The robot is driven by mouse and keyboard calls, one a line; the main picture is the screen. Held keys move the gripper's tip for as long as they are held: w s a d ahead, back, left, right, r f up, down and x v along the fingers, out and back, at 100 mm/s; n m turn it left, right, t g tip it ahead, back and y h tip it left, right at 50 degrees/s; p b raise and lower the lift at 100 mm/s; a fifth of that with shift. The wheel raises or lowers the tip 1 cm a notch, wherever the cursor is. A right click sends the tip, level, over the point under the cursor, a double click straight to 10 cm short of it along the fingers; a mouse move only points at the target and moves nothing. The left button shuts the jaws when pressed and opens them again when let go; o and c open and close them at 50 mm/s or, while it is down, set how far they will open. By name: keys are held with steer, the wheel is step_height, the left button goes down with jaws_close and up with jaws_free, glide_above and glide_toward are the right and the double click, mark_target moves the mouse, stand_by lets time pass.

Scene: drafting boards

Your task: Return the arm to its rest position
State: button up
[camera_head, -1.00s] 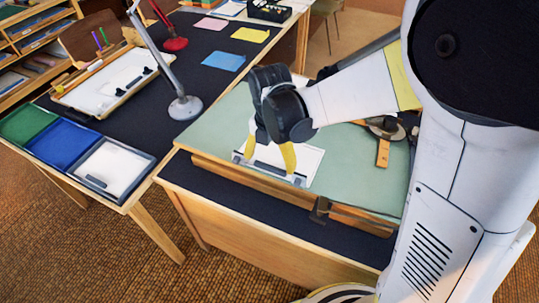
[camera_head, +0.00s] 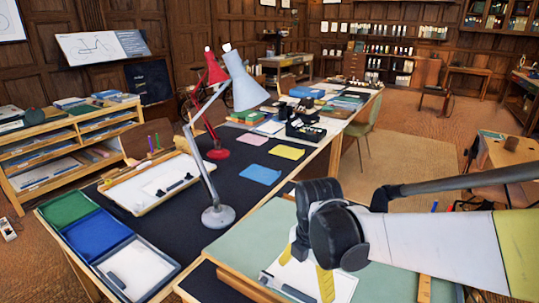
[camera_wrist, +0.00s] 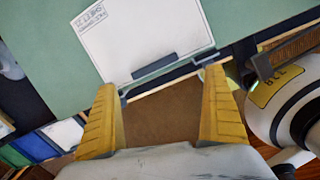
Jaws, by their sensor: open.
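My gripper (camera_head: 311,268) is open and empty, its two yellow fingers apart and pointing down. In the head view it hangs over the green drawing board (camera_head: 263,238), in front of a white sheet (camera_head: 345,284) with a dark strip along its near edge. In the wrist view the yellow fingers of my gripper (camera_wrist: 161,85) are spread with nothing between them. The white sheet (camera_wrist: 140,30), with a printed block in its corner, lies flat on the green board (camera_wrist: 45,55) beyond the fingertips. My arm comes in from the right; the gap below the fingertips cannot be measured.
A grey desk lamp (camera_head: 218,214) stands left of my gripper on the dark side table, with a red lamp (camera_head: 217,153) behind. Green, blue and grey trays (camera_head: 138,270) line its near left edge. A chair (camera_head: 361,128) stands beyond.

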steer(key=s+d+r+m+t, duration=0.3)
steer(key=s+d+r+m, duration=0.1)
steer(key=m, duration=0.9)
steer(key=s+d+r+m+t, duration=0.3)
steer(key=s+d+r+m, duration=0.1)
steer(key=m, duration=0.9)
steer(key=s+d, duration=0.1)
steer(key=s, duration=0.1)
steer(key=shift+s+d+r, duration=0.15)
steer(key=shift+s+d, duration=0.15)
